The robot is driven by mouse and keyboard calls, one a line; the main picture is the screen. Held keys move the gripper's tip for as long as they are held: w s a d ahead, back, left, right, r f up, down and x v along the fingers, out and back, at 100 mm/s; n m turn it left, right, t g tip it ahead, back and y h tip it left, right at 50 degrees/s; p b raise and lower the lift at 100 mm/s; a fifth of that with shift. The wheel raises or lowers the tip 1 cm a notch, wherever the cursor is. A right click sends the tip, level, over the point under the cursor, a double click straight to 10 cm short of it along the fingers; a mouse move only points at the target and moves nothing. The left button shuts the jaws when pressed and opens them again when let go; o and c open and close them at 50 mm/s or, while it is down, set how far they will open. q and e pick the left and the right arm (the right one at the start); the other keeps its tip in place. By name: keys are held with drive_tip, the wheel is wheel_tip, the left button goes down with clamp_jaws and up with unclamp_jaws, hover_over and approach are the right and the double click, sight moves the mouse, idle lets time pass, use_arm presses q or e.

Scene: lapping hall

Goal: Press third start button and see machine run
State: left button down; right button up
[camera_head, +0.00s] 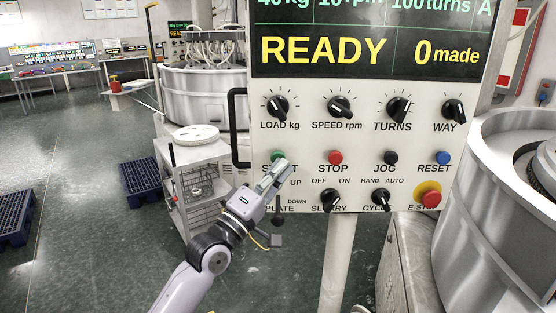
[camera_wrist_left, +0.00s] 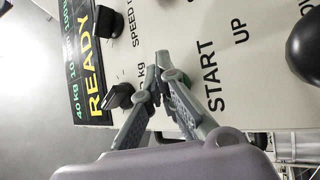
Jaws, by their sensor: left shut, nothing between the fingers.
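The control panel (camera_head: 352,110) has a display (camera_head: 370,42) reading READY and 0 made. The green START button (camera_head: 277,156) sits at the left of the button row, its label partly covered by my left gripper (camera_head: 275,172). That gripper is shut and empty, its tips just below the button in the head view. In the left wrist view, the gripper (camera_wrist_left: 167,70) has its tips close to the green button (camera_wrist_left: 186,82), which is partly hidden behind a finger. I cannot tell whether they touch. My right gripper is not in view.
Red STOP (camera_head: 335,157), black JOG (camera_head: 390,158) and blue RESET (camera_head: 443,158) buttons share the row. An emergency stop (camera_head: 430,196) is lower right. Knobs lie above and below. A black handle (camera_head: 233,128) edges the panel; a cart (camera_head: 198,178) stands behind, left.

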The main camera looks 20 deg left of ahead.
use_arm(q)
drive_tip(key=shift+w+a+b, duration=0.15)
drive_tip(key=shift+w+b, duration=0.15)
drive_tip(key=shift+w, duration=0.15)
idle(0.6)
drive_tip(key=shift+r, duration=0.1)
drive_tip(key=shift+s+d+p, duration=0.25)
drive_tip(key=shift+s+p, duration=0.4)
drive_tip(key=shift+s, duration=0.25)
drive_tip(key=shift+s+d+p, duration=0.2)
drive_tip(key=shift+s+p, duration=0.2)
drive_tip(key=s+p, duration=0.1)
drive_tip(key=s, duration=0.1)
drive_tip(key=s+d, duration=0.1)
drive_tip(key=s, duration=0.1)
drive_tip(key=shift+p, duration=0.4)
idle(0.7)
